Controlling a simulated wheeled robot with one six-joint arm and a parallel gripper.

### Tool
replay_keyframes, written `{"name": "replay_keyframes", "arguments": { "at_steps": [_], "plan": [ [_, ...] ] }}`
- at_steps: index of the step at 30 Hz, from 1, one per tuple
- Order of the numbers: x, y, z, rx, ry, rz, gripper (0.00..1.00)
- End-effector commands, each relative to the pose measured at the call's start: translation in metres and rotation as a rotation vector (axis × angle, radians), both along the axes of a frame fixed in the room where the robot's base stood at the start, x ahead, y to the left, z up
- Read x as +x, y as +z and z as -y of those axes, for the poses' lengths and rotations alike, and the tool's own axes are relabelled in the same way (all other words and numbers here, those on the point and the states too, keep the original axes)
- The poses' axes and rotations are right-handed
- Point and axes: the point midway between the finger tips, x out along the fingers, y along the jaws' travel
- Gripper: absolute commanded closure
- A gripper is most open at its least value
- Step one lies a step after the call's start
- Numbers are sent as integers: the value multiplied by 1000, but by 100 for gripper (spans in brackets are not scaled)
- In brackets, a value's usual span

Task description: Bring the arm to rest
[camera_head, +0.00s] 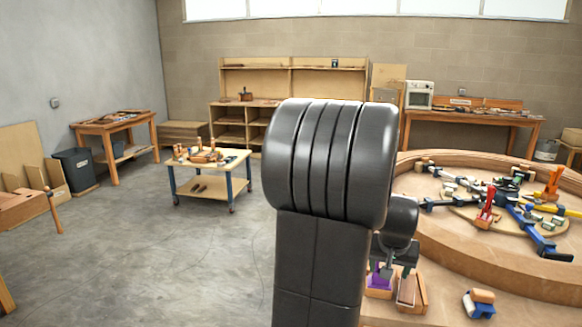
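My dark arm fills the middle of the view and hides much of what lies behind it. Part of my gripper (386,271) shows low beside the arm's right edge, pointing down. It is over or close to a small purple block (379,279) and a wooden piece (407,290) at the near edge of the big workbench. The fingers are small and partly hidden, so I cannot tell whether they are open, or whether they touch anything.
The big round-edged workbench (520,277) at right carries a bent wooden form and several coloured clamps (486,207). A blue and wooden block (479,303) lies in front. A wheeled cart (211,187) stands left of my arm. The grey floor (150,260) at left is mostly clear.

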Motion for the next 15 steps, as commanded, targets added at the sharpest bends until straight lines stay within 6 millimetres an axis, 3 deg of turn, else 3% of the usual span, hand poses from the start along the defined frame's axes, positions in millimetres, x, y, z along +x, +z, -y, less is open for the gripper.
{"name": "replay_keyframes", "arguments": {
  "at_steps": [6,15],
  "plan": [
    [19,-27,-25,0,39,-3,38],
    [29,-42,-40,-1,61,-2,38]
  ]
}}
